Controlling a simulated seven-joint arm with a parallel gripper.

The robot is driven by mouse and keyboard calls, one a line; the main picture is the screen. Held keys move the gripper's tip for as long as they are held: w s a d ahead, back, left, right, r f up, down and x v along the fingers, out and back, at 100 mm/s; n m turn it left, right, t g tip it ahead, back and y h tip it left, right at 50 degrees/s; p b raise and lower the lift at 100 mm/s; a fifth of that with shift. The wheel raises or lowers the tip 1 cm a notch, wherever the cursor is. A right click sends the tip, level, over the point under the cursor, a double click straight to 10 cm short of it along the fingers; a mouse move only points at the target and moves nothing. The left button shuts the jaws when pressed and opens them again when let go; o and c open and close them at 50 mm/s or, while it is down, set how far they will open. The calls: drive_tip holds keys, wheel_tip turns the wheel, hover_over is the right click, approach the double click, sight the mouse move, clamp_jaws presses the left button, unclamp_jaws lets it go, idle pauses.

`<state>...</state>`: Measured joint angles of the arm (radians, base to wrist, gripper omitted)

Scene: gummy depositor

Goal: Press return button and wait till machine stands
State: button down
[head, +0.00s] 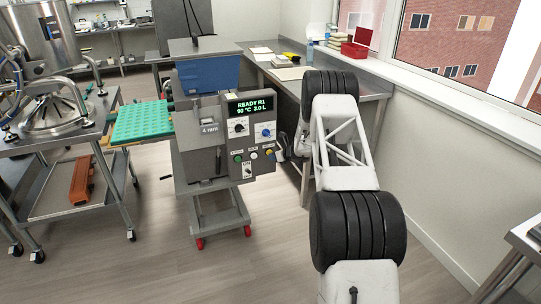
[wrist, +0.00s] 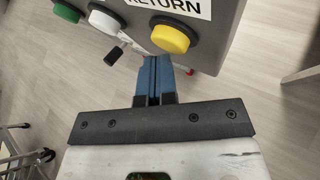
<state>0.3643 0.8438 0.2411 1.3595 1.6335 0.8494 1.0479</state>
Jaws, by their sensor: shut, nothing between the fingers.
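The depositor machine (head: 205,130) stands on a cart, with a grey control panel (head: 225,118) on its right side. The display (head: 250,106) reads "READY R1", 60 °C and 3.0 L. The yellow button (head: 269,152) is the rightmost of the panel's lower row. In the wrist view the yellow button (wrist: 171,39) sits under a label reading "RETURN". My gripper (wrist: 154,62) is shut and empty. Its blue fingertips appear just below the yellow button in the picture; I see no contact. In the head view my arm largely hides the gripper.
White (wrist: 103,22) and green (wrist: 67,12) buttons sit left of the yellow one. A green mould tray (head: 142,122) extends from the machine's left. A steel table (head: 350,88) stands behind my arm. Bare floor lies in front of the cart.

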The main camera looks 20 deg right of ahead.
drive_tip(key=shift+w, duration=0.5)
idle(0.4)
drive_tip(key=shift+s+r, duration=0.15)
drive_tip(key=shift+s, duration=0.35)
idle(0.3)
drive_tip(key=shift+s, duration=2.95)
